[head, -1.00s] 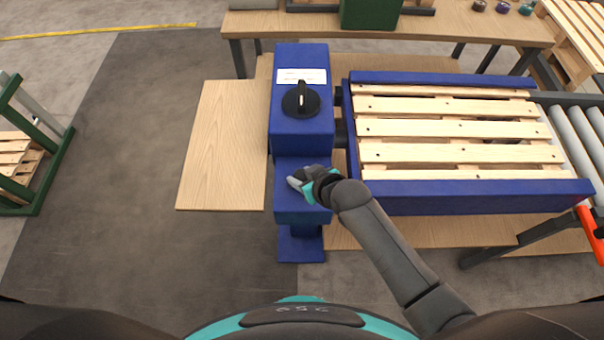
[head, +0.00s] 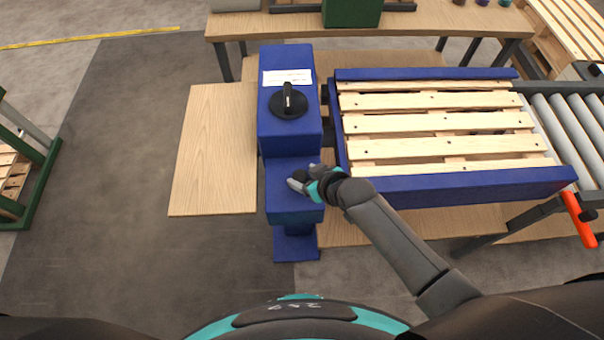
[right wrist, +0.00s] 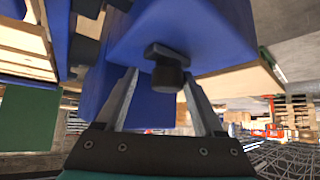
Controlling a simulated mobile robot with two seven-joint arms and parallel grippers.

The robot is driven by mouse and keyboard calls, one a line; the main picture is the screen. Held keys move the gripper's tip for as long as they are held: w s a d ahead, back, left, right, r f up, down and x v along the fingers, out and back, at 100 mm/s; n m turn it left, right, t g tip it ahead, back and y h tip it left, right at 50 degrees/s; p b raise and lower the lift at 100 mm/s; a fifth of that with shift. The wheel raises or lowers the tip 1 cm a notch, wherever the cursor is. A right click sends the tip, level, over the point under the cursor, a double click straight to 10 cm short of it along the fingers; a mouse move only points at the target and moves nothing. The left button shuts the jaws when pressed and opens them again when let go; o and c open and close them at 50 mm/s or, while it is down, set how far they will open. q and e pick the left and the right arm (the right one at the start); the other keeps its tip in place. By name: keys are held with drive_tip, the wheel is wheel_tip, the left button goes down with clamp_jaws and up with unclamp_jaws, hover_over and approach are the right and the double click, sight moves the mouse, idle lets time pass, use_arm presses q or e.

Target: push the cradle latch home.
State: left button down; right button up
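My right gripper (head: 300,181) is open, over the lower step of the blue post (head: 292,205). In the right wrist view, its two grey fingers (right wrist: 160,98) stand apart. A dark knob on a short bar (right wrist: 168,72) shows between and beyond them, against a blue box face; I cannot tell whether they touch it. The blue cradle (head: 460,188) holds a slatted wooden pallet (head: 440,123) right of the post. An orange-red lever (head: 578,218) hangs at the cradle's right end. I cannot tell which part is the latch. My left gripper is out of view.
The post's top carries a black rotary knob (head: 288,102) and a white label (head: 287,77). A wooden board (head: 212,150) lies left of the post. A roller conveyor (head: 570,125) is at right, a bench (head: 420,27) behind. Open grey floor (head: 110,200) lies left.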

drive_tip(key=shift+o, duration=0.4)
drive_tip(key=shift+a, duration=0.2)
drive_tip(key=shift+s+r, duration=0.1)
drive_tip(key=shift+s+d+r, duration=0.1)
drive_tip(key=shift+r, duration=0.05)
drive_tip(key=p+v, duration=0.3)
drive_tip(key=v, duration=1.1)
drive_tip(key=shift+s+d+r+p, duration=0.15)
drive_tip(key=shift+s+r+p, duration=0.05)
drive_tip(key=shift+r+p, duration=0.15)
drive_tip(key=shift+f, duration=0.15)
